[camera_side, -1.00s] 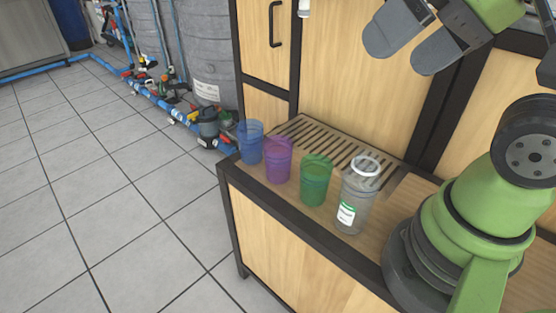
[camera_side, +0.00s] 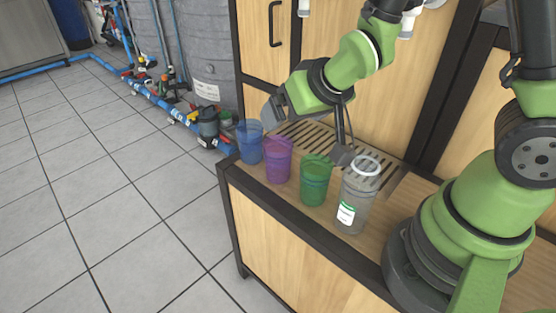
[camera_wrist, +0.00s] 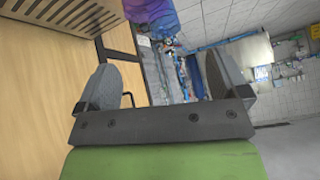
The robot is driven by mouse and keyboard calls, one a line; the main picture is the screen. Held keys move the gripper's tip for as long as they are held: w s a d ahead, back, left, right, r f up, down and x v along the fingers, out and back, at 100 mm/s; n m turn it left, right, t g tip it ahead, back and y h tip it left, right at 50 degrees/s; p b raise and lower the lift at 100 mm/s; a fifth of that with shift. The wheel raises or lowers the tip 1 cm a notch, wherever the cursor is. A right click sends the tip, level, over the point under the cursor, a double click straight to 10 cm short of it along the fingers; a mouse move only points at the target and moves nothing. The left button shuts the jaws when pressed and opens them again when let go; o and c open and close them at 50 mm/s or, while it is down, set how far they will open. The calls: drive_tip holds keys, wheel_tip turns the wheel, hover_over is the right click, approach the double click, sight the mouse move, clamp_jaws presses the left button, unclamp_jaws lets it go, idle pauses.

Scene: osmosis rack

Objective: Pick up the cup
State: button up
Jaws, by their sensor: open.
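Four cups stand in a row on the wooden counter in the side view: a blue cup (camera_side: 250,143), a purple cup (camera_side: 278,160), a green cup (camera_side: 315,181) and a clear cup (camera_side: 353,198) with a white rim and label. My gripper (camera_side: 308,131) is open, above the slotted grate behind the cups. One finger is near the blue cup, the other near the green and clear cups; contact cannot be told.
The slotted grate (camera_side: 388,176) lies on the counter behind the cups. Wooden cabinet panels (camera_side: 352,75) rise behind it. The counter's dark front edge (camera_side: 300,228) runs close to the cups, with open tiled floor beyond. Grey tanks and blue pipes stand at the back left.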

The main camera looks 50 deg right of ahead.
drive_tip(key=n+h, duration=0.1)
approach(278, 147)
drive_tip(key=a, duration=0.1)
drive_tip(key=x, duration=0.7)
drive_tip(key=shift+w+a+f, duration=0.1)
drive_tip(key=shift+w+f, duration=0.05)
drive_tip(key=shift+f, duration=0.2)
drive_tip(key=c, duration=1)
drive_tip(key=shift+o, duration=0.2)
drive_tip(key=shift+r, duration=0.1)
